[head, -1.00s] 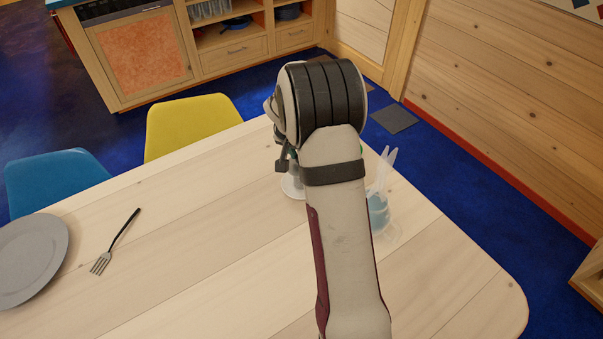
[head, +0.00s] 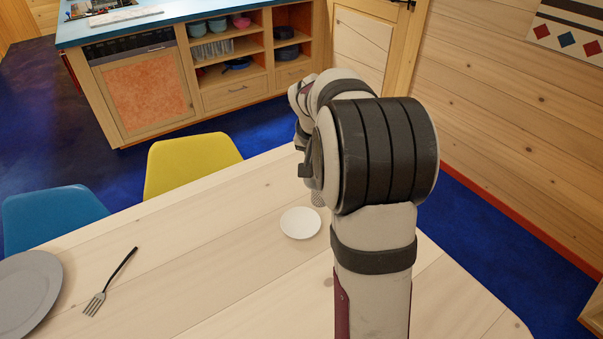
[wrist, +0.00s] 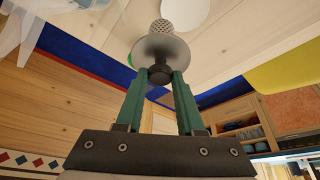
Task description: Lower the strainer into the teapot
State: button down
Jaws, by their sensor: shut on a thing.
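My gripper (wrist: 160,78) is shut on the dark knob of the strainer (wrist: 163,48) in the wrist view. The strainer has a wide grey flange and a perforated metal basket pointing away from the fingers. In the head view only the basket's lower part (head: 317,199) shows, below the gripper and just beyond the saucer. The clear teapot (wrist: 38,22) is partly in view at the top left of the wrist view, apart from the strainer. My arm hides the teapot in the head view.
A white saucer (head: 300,223) lies empty on the wooden table (head: 215,250). A fork (head: 112,280) and a grey plate (head: 25,290) lie at the left. Yellow (head: 190,163) and blue (head: 50,212) chairs stand at the far edge. The table between fork and saucer is clear.

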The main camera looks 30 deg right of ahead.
jog(key=s+d+r, duration=0.1)
jog(key=s+d, duration=0.1)
jog(key=s, duration=0.5)
jog(key=s+d+r, duration=0.1)
jog(key=s+d, duration=0.2)
jog(key=s, duration=0.5)
jog(key=shift+r, duration=0.4)
jog(key=shift+a, duration=0.1)
notch_tip(320, 180, down, 12)
jog(key=shift+c, duration=2.2)
grip_release()
